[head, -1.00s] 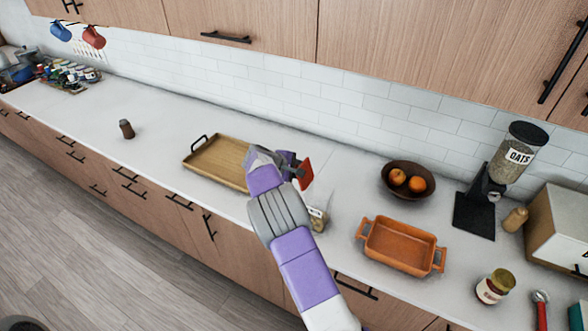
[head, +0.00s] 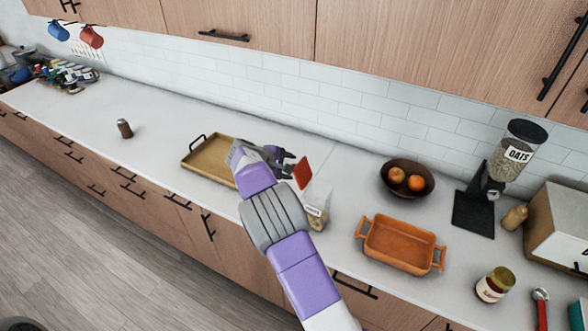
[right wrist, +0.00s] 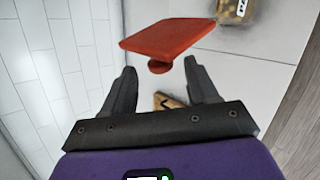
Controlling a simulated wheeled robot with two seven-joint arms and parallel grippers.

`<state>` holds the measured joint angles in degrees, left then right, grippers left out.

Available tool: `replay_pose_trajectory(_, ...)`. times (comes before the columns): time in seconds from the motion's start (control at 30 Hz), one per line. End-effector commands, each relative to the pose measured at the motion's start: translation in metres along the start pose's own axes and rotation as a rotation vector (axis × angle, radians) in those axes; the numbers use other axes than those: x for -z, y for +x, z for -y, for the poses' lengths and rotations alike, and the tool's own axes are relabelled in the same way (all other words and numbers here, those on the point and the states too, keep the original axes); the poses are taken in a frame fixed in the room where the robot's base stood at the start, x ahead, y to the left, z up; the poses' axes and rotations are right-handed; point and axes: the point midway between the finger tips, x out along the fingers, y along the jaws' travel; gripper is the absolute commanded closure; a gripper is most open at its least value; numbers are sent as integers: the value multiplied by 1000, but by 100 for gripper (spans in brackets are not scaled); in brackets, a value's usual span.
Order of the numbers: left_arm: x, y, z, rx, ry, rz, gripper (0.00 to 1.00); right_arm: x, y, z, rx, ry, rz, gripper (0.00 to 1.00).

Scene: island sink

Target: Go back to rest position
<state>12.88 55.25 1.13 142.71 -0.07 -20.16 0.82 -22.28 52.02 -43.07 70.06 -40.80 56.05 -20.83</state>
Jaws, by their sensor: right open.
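My right gripper (head: 284,162) is open and empty over the counter, by the right end of the wooden tray. A red square lid (head: 303,172) with a round knob is just beyond its fingertips. In the right wrist view the lid (right wrist: 165,40) lies past the open fingers (right wrist: 160,85), its knob facing them, apart from both. My left gripper is not in view.
The wooden tray (head: 202,164) lies left of my arm. An orange baking dish (head: 398,243), a fruit bowl (head: 398,166) and an oats dispenser (head: 512,155) stand to the right. A brown shaker (head: 125,128) stands far left. Cabinets (head: 250,20) hang above.

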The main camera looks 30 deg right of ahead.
Motion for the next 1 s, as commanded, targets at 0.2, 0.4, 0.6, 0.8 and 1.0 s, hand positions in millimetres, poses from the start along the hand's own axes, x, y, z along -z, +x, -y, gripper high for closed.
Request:
replay_pose_trajectory(0.2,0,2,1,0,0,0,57,0,-20,0,0,0,1,42)
replay_pose_trajectory(0.4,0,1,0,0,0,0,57,0,-21,0,1,0,2,42)
replay_pose_trajectory(0.6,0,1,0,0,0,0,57,0,-21,0,1,0,1,42)
replay_pose_trajectory(0.8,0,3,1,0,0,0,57,7,-19,7,17,13,-28,42)
replay_pose_trajectory(1.0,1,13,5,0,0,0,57,74,-10,64,186,178,-295,42)
